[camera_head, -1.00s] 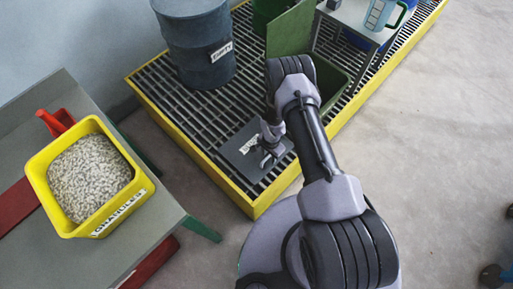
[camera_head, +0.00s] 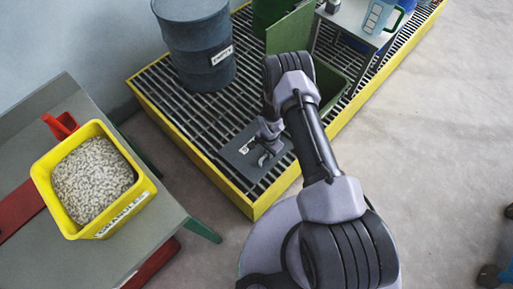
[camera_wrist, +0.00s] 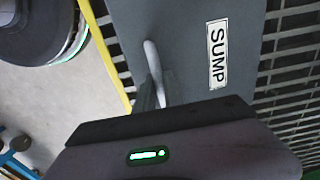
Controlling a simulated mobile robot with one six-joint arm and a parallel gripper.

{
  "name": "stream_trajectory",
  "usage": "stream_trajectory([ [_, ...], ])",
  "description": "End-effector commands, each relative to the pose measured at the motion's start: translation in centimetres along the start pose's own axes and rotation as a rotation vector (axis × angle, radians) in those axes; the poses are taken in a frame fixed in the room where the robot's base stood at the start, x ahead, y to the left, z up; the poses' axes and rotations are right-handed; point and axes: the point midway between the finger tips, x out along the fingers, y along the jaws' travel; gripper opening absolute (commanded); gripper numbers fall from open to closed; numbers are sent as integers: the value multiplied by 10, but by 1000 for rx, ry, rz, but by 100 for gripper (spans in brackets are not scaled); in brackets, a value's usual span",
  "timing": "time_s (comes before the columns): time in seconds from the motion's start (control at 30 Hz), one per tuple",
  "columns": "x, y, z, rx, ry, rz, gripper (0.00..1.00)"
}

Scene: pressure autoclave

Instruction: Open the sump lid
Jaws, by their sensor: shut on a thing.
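The sump lid is a dark grey plate (camera_head: 249,163) lying in the grating at the near end of the yellow-edged platform, with my arm partly in front of it. In the wrist view the lid (camera_wrist: 188,30) fills the middle and bears a white "SUMP" label (camera_wrist: 217,54). A pale bar handle (camera_wrist: 153,62) stands on the lid beside the label. My gripper (camera_wrist: 158,92) is shut on this handle; its fingertips also show over the lid in the head view (camera_head: 264,158). The lid looks flat in the grating.
A grey-blue drum (camera_head: 197,45) stands on the grating (camera_head: 165,90) behind the lid. A green bin (camera_head: 330,80) with a raised lid is beyond my arm. A table (camera_head: 150,220) at left holds a yellow tub (camera_head: 75,222) of granules and a red scoop (camera_head: 60,124).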

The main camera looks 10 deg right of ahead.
Motion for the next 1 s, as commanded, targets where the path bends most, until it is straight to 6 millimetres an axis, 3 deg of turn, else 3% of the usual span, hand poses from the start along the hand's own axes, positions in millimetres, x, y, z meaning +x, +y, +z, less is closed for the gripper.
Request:
stream_trajectory([
  [0.07, -9, -4, -1, -2, 3, -4, 0],
  [0.4, -12, -7, -1, -3, 4, -5, 0],
  [0.73, -44, -29, -1, -6, 6, -9, 0],
  [1.0, -45, -30, -2, -5, 5, -8, 0],
])
